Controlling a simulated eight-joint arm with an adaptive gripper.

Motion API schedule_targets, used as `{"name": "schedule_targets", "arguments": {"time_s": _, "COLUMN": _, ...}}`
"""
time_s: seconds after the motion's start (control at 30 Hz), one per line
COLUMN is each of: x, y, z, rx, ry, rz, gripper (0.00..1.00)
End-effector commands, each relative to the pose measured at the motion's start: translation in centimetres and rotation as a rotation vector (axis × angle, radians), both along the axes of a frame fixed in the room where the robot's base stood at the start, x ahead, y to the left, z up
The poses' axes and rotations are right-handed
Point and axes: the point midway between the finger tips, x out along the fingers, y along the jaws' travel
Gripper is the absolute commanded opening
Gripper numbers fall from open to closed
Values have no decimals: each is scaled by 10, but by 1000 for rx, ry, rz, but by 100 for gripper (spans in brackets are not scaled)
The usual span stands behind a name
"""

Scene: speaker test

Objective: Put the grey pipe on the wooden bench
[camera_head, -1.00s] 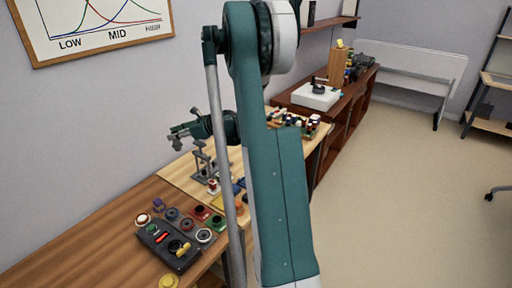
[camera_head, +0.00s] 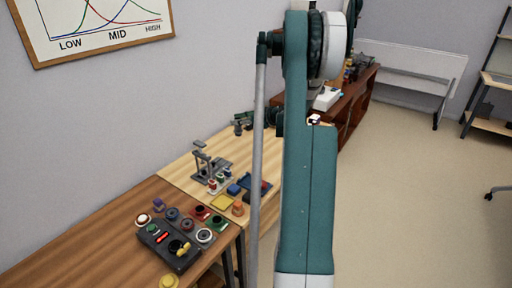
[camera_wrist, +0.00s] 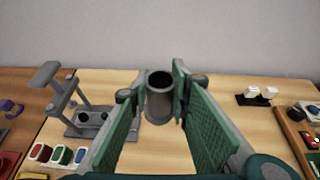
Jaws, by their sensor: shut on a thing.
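The grey pipe (camera_wrist: 159,104) is a short upright cylinder with a dark open top, in the middle of the wrist view. My gripper (camera_wrist: 158,88) has green pads on both sides of it and is shut on it. The pale wooden bench (camera_wrist: 252,130) lies below the pipe; I cannot tell whether the pipe's base touches it. The bench also shows in the head view (camera_head: 178,174). There my gripper (camera_head: 245,122) is partly hidden behind my arm, and the pipe cannot be made out.
A grey stand (camera_wrist: 92,122) is left of the pipe, with red, green and blue pieces (camera_wrist: 60,155) in front. A black holder with white caps (camera_wrist: 257,95) is at the back right. A tray (camera_wrist: 302,130) is at the right edge. Bare wood lies right of the gripper.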

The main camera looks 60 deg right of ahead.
Motion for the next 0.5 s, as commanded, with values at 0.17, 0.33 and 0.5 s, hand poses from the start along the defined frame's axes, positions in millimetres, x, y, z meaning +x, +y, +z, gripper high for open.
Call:
{"name": "schedule_targets", "arguments": {"time_s": 0.17, "x": -22, "y": -26, "z": -4, "rx": 0, "ry": 0, "rz": -32, "gripper": 8}}
{"name": "schedule_targets", "arguments": {"time_s": 0.33, "x": -19, "y": -24, "z": -27, "rx": 0, "ry": 0, "rz": -29, "gripper": 8}}
{"name": "schedule_targets", "arguments": {"time_s": 0.5, "x": -19, "y": -24, "z": -46, "rx": 0, "ry": 0, "rz": -29, "gripper": 8}}
